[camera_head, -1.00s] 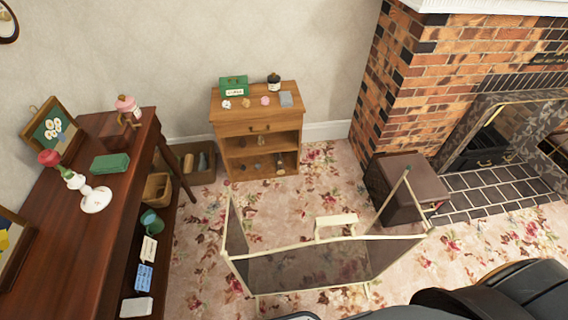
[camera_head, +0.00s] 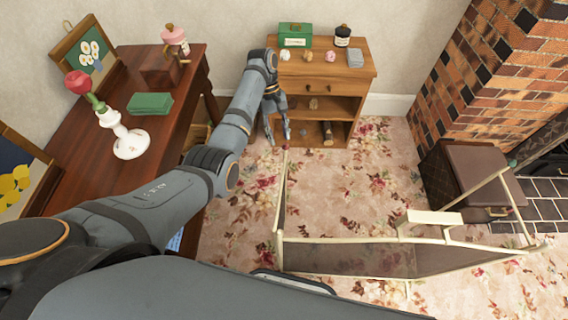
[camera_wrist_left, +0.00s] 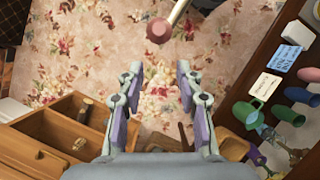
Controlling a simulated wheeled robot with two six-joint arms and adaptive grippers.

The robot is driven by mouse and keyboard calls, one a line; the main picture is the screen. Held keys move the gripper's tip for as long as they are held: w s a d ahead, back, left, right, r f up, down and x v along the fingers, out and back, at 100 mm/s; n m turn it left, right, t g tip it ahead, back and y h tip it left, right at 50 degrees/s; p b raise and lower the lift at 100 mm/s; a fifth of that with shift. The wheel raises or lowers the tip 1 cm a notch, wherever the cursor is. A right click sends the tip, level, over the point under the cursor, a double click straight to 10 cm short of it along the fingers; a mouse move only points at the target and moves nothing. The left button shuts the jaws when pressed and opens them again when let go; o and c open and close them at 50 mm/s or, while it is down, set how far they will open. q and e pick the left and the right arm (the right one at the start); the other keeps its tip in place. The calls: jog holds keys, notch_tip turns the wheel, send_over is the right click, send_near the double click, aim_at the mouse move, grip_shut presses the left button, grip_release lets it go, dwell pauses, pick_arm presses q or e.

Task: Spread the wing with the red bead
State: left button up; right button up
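A cream-framed folding screen with dark mesh panels (camera_head: 345,258) stands on the floral carpet. Its left wing (camera_head: 283,205) shows nearly edge-on, angled toward the small cabinet. A dull red bead (camera_head: 285,151) tops that wing's free end; the bead also shows in the left wrist view (camera_wrist_left: 159,31), on a cream rod. My left gripper (camera_head: 280,138) hangs just beyond the bead, by the cabinet front. In the left wrist view, its fingers (camera_wrist_left: 160,75) are apart with nothing between them, and the bead lies ahead of the fingertips, apart from them. My right gripper is out of view.
A wooden cabinet (camera_head: 318,87) with open shelves stands at the back. A dark red-brown table (camera_head: 75,142) runs along the left under my arm. A brown box (camera_head: 472,181) sits right, near the brick fireplace. Carpet is clear between screen and cabinet.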

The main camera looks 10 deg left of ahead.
pick_arm(q)
jog(key=b+x, duration=0.2)
jog(key=x, duration=0.8)
jog(key=shift+f, duration=0.25)
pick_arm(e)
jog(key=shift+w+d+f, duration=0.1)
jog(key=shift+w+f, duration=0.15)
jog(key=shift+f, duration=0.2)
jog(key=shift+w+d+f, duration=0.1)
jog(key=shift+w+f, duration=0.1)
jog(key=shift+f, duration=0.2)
pick_arm(q)
jog(key=shift+d, duration=0.1)
grip_shut()
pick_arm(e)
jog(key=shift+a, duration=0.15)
